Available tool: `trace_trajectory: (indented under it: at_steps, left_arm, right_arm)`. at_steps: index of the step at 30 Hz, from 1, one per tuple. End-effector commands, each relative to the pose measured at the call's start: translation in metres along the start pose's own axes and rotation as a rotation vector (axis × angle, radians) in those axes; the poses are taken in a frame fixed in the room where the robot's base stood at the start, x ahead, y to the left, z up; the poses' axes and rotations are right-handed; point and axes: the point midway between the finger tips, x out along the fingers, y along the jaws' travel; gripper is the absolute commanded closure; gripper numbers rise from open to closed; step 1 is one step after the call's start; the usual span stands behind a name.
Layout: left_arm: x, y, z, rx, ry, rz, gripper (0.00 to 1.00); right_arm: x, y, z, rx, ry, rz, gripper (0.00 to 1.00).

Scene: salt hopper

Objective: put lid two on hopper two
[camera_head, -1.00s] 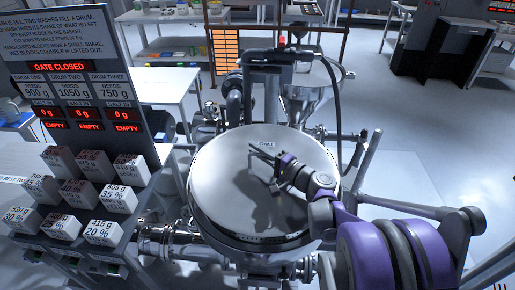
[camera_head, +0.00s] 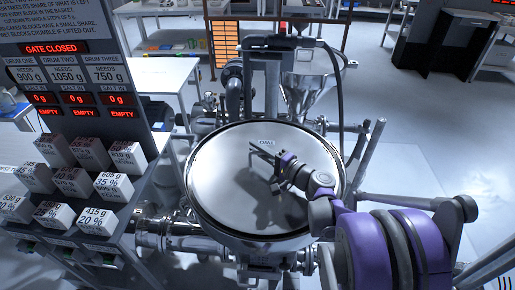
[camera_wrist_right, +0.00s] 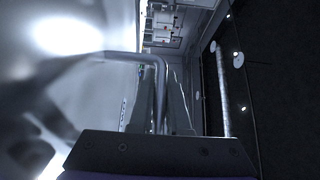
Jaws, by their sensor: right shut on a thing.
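Lid two (camera_head: 222,180) is a large round shiny metal disc marked TWO near its far edge. It lies over hopper two (camera_head: 225,235), the wide steel vessel in the middle of the head view, and covers its mouth. I cannot tell whether it is fully seated or slightly above the rim. My right gripper (camera_head: 277,176) is shut on the lid's bar handle. In the right wrist view the bent handle (camera_wrist_right: 161,78) runs between the fingers (camera_wrist_right: 158,105). My left gripper is not in view.
A panel (camera_head: 75,85) with red displays and a rack of white labelled blocks (camera_head: 75,182) stands at left. Steel pipes (camera_head: 160,230) surround the hopper. A metal funnel (camera_head: 305,92) is behind it. A white table (camera_head: 160,78) stands at back left. Open floor lies at right.

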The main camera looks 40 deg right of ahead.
Motion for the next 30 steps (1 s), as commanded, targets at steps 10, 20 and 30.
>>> trace_trajectory:
  at_steps: [10,20,30]
  left_arm:
    - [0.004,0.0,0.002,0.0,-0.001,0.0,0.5]
    - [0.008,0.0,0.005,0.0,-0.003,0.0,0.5]
    - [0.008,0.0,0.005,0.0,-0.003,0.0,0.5]
  right_arm:
    - [0.0,0.004,0.0,0.001,0.0,-0.001,1.0]
    - [0.0,0.01,0.0,0.001,0.0,-0.001,1.0]
    - [0.0,0.011,0.0,0.0,0.0,-0.001,0.5]
